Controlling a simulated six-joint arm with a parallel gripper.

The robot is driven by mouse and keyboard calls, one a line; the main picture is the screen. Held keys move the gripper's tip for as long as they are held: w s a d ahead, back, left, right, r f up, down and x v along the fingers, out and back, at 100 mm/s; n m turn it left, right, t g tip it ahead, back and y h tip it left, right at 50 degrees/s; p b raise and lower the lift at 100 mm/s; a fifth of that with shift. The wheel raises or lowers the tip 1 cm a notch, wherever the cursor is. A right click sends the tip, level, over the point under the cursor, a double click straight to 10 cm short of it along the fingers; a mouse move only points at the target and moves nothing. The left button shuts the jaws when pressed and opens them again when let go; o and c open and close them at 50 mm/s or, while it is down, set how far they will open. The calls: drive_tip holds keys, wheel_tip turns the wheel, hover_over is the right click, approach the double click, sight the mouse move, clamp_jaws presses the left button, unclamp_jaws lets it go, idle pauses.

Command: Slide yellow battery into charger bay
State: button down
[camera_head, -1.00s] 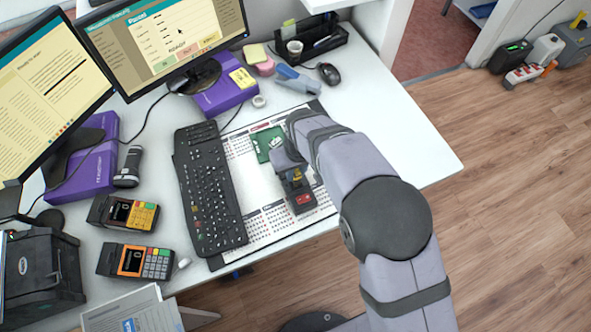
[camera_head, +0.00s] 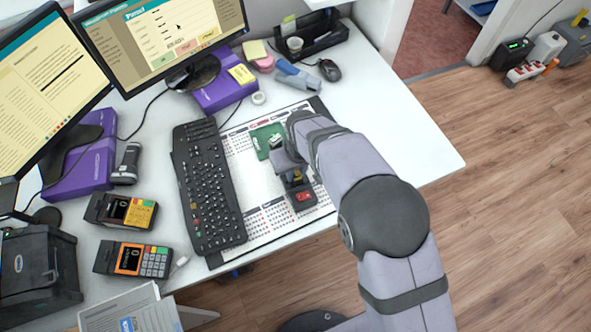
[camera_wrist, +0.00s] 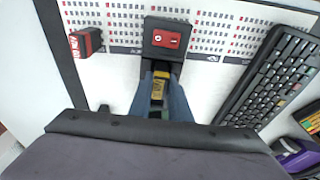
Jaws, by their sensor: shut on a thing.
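The yellow battery (camera_wrist: 158,88) is between the two fingers of my gripper (camera_wrist: 160,92), which is shut on it. Its far end points at the charger (camera_wrist: 148,47), a black block with a red top part bearing white marks. The charger also shows in the head view (camera_head: 303,196), close beyond my gripper (camera_head: 292,172). The battery's far end meets a dark area at the charger's near side; I cannot tell how far it is inside the bay. In the head view the battery is mostly hidden by my gripper.
A red and black block (camera_wrist: 85,43) stands left of the charger in the wrist view. A calendar mat (camera_head: 262,190) lies beneath, with a green card (camera_head: 266,140) on it. A black keyboard (camera_head: 208,190) lies left. The table at far right is clear.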

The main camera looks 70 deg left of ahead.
drive_tip(key=shift+f, duration=0.25)
drive_tip(key=c, duration=1.6)
unclamp_jaws()
drive_tip(key=shift+o, duration=0.2)
drive_tip(key=shift+r, duration=0.1)
drive_tip(key=shift+d+r+b, duration=0.2)
drive_tip(key=shift+r+b, duration=0.15)
drive_tip(key=shift+r, duration=0.85)
drive_tip(key=shift+d+r+b, duration=0.15)
drive_tip(key=shift+r+b, duration=0.15)
drive_tip(key=shift+r, duration=0.85)
drive_tip(key=shift+d+r+b, duration=0.2)
drive_tip(key=shift+r+b, duration=0.15)
drive_tip(key=shift+r, duration=0.85)
